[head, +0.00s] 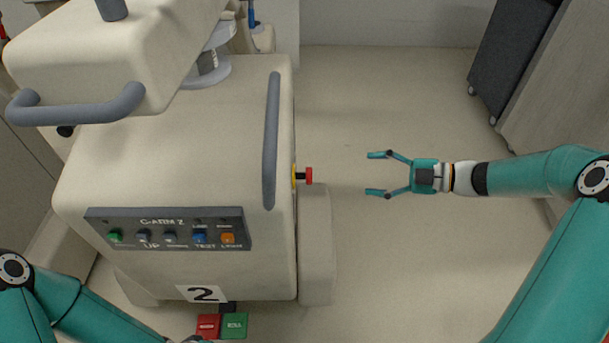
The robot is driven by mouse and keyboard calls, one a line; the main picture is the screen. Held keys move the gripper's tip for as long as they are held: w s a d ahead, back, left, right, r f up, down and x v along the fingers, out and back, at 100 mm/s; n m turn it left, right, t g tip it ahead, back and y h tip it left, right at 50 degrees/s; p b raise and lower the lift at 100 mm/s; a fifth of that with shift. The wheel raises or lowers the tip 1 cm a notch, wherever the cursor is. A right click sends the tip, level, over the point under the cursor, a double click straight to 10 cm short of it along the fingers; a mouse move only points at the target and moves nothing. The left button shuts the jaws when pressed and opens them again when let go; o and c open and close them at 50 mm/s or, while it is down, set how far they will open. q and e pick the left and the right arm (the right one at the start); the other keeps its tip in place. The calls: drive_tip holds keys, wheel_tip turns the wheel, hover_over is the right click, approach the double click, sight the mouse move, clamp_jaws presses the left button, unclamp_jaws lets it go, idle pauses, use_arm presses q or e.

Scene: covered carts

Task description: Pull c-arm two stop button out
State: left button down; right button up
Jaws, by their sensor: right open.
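The c-arm two cart (180,160) is a cream body labelled "C-ARM 2" on its front panel, with a "2" plate below. Its stop button (308,176) is red on a dark stem with a yellow base, and sticks out from the cart's right side. My right gripper (376,173) is open and empty to the right of the button, its two fingers pointing left at it, with a clear gap between. My left arm shows at the bottom left; its gripper is not clearly visible, at the bottom edge.
A grey handle (271,140) runs along the cart's right edge, close to the button. Red and green pedals (221,326) lie at the cart's front foot. A dark covered cart (511,55) stands at the back right. The floor right of the cart is free.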

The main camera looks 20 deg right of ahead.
drive_tip(key=n+g+b, duration=0.1)
drive_tip(key=b, duration=0.1)
approach(308, 175)
drive_tip(key=x, duration=0.3)
drive_tip(key=f+x, duration=0.1)
drive_tip(key=x, duration=0.3)
drive_tip(key=w+d+x, duration=0.1)
drive_tip(key=x, duration=0.3)
drive_tip(key=shift+f, duration=0.2)
drive_tip(key=shift+s+d, duration=0.1)
clamp_jaws()
